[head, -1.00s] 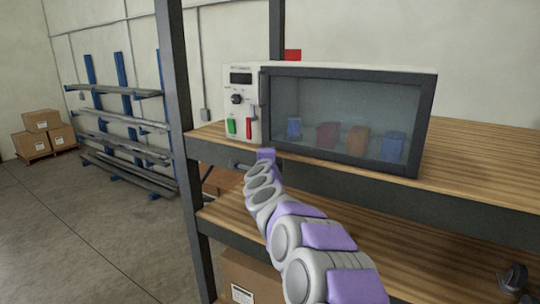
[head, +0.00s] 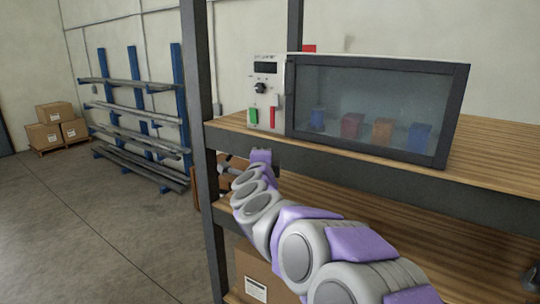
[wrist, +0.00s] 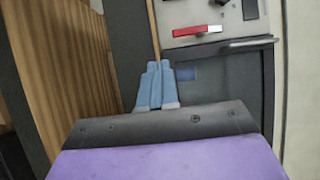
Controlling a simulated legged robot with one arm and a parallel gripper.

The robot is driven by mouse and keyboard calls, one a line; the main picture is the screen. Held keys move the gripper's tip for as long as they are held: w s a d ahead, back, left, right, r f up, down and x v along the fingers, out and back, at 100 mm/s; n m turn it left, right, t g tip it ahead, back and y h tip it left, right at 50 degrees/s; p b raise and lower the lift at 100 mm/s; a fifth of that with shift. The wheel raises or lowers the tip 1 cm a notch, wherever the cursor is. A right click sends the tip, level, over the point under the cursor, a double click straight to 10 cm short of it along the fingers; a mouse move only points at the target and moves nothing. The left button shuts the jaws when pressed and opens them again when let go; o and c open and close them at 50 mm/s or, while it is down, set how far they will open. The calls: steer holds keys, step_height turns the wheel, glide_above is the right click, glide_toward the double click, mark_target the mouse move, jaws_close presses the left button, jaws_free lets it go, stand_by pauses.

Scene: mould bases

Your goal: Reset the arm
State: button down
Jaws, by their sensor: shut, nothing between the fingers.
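My arm, grey and purple, reaches up from the bottom right in the head view. Its far end is at the left part of the shelf unit, just below the upper shelf's front edge. In the wrist view my gripper (wrist: 155,68) is shut and empty, with its blue-grey fingertips together. The fingers point toward the oven's (head: 375,105) control side, and the wrist picture is turned sideways. The fingers themselves cannot be made out clearly in the head view.
The oven stands closed on the upper wooden shelf (head: 490,150), with several coloured blocks behind its glass. A dark post (head: 197,75) stands left. Floor (head: 90,220) is free at left.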

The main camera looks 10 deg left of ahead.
steer(key=s+d+f+n+g+y+b, duration=0.1)
steer(key=s+d+f+n+g+b, duration=0.35)
steer(key=s+f, duration=0.35)
steer(key=s+d+f+n+g+y+b, duration=0.1)
steer(key=s+d+f+n+g+b, duration=0.3)
steer(key=s+f, duration=0.4)
steer(key=s+d+f+n+g+y+b, duration=0.2)
steer(key=s+d+f+n+b, duration=0.15)
steer(key=s+f+n, duration=0.45)
steer(key=s+d+f+g+h+b, duration=0.3)
steer(key=s+d+f, duration=0.7)
steer(key=s, duration=0.4)
steer(key=s+d+f+g+h+b, duration=0.3)
steer(key=s+d+f+g+b, duration=0.2)
steer(key=s+d+f, duration=0.5)
steer(key=s+g, duration=0.1)
steer(key=s, duration=0.3)
steer(key=shift+s+d+f+h, duration=0.2)
steer(key=shift+s+h, duration=0.1)
steer(key=shift+s, duration=0.1)
